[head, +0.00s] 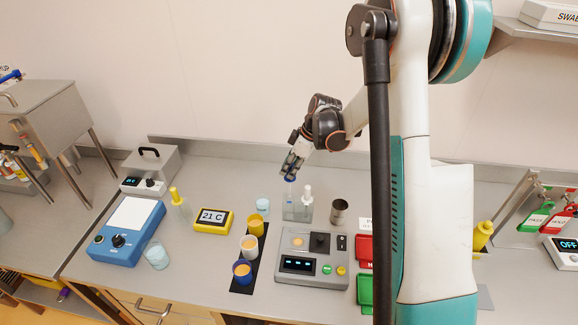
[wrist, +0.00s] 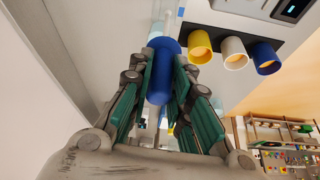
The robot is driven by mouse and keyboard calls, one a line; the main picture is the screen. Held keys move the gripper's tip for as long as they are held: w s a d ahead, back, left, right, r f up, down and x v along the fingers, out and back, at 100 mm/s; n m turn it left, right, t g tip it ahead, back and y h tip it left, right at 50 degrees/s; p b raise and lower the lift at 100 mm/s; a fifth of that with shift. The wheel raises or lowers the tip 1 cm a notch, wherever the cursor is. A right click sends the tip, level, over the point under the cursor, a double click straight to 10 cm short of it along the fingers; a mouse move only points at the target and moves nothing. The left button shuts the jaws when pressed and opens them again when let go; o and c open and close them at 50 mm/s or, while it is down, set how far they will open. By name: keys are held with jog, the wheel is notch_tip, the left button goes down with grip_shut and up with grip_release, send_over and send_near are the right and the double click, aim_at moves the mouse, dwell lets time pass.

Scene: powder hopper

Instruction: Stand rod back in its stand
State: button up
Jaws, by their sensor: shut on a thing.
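My gripper (head: 289,172) is shut on the blue handle of the rod (head: 291,179), just above the stand. In the wrist view the same blue handle (wrist: 160,80) lies between the green-padded fingers of my gripper (wrist: 163,82). The stand (head: 297,212) is a pale, see-through block on the bench. A second piece with a white top (head: 308,192) stands upright at its right side. The rod's lower part is thin and faint, and I cannot tell whether it is inside the stand.
A metal cup (head: 339,210) stands right of the stand. Yellow (head: 256,225), white (head: 249,247) and blue (head: 242,272) cups line a black mat at the front left. A grey control box (head: 312,270) sits in front. A clear beaker (head: 263,206) is close on the left.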

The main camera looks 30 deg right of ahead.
aim_at(290, 187)
jog(key=shift+f+b, duration=2.7)
jog(key=shift+f, duration=0.75)
jog(key=shift+f+b, duration=1)
jog(key=shift+f, duration=0.2)
jog(key=o, duration=1)
jog(key=shift+c, duration=0.2)
jog(key=o, duration=0.6)
jog(key=shift+o, duration=0.2)
